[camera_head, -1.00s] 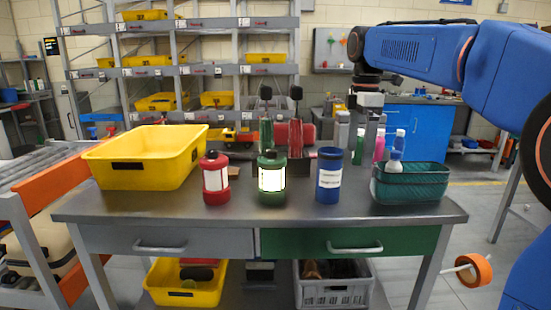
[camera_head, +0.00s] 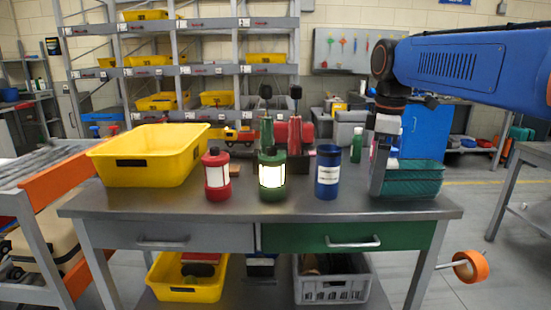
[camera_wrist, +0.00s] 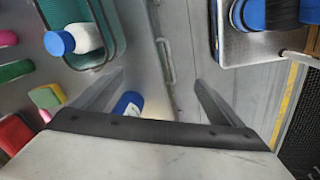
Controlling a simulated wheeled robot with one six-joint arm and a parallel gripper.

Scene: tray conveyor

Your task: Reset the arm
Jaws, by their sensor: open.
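My blue arm reaches in from the right in the head view. My gripper (camera_head: 379,168) points down just left of the teal basket (camera_head: 415,182), at the right end of the steel table (camera_head: 330,210). In the wrist view its two fingers (camera_wrist: 160,95) are spread apart with nothing held between them. A white bottle with a blue cap (camera_wrist: 75,40) lies in or over the basket (camera_wrist: 110,45) in the wrist view. A blue canister (camera_head: 328,170) stands left of the gripper.
A yellow bin (camera_head: 150,157) is at the table's left. Yellow and grey crates (camera_head: 330,285) sit below.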

